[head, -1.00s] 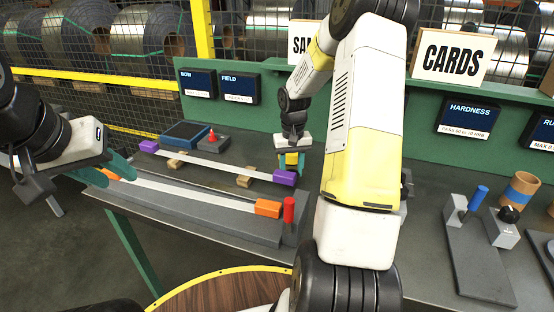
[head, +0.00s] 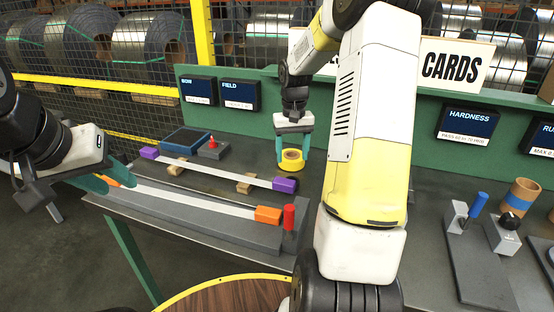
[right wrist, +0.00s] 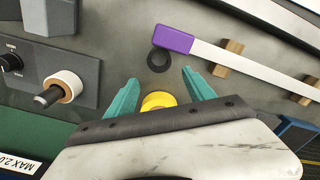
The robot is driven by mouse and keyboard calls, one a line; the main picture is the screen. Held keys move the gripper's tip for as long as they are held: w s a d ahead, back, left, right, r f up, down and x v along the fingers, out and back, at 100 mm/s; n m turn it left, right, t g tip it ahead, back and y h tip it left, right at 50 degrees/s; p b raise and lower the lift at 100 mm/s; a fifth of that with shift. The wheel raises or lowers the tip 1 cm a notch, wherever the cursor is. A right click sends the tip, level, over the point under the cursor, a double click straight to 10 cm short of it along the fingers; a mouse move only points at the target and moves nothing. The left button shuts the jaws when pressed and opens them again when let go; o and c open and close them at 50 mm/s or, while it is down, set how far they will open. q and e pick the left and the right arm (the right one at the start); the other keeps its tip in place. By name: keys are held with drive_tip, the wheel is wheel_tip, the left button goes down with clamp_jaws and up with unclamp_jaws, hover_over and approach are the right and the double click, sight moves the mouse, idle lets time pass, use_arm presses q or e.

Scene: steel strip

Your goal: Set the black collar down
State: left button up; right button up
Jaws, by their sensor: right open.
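The black collar (right wrist: 158,60) is a small dark ring lying flat on the grey bench in the right wrist view, beside a purple end block (right wrist: 174,39). My right gripper (right wrist: 160,78) is open and empty, its teal fingers spread, with the collar just beyond and between the tips in that view. In the head view my right gripper (head: 293,160) hangs above the bench in front of a yellow ring; the collar is hard to make out there. My left gripper (head: 121,184) is at the left orange end block (head: 110,180) of the front strip; its grip is unclear.
The yellow ring (head: 292,159) is partly hidden by my gripper in the right wrist view (right wrist: 158,101). The rear strip (head: 222,169) rests on wooden blocks. A red post (head: 289,217) stands by the front strip's right orange end (head: 268,215). Test fixtures (head: 500,235) stand right.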

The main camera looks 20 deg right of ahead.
drive_tip(key=s+a+r+n+t, duration=0.1)
drive_tip(key=s+a+r, duration=0.25)
drive_tip(key=r, duration=0.35)
drive_tip(key=s+a+r+t, duration=0.2)
drive_tip(key=s+a+r, duration=0.1)
drive_tip(key=s+r, duration=0.25)
drive_tip(key=s+a+r+t+y, duration=0.1)
drive_tip(key=s+a, duration=0.2)
drive_tip(key=s, duration=0.4)
drive_tip(key=s+a+r+n+t+y, duration=0.1)
drive_tip(key=s+a+r+t, duration=0.1)
drive_tip(key=s, duration=0.5)
drive_tip(key=shift+s+a+r, duration=0.25)
drive_tip(key=shift+a, duration=0.35)
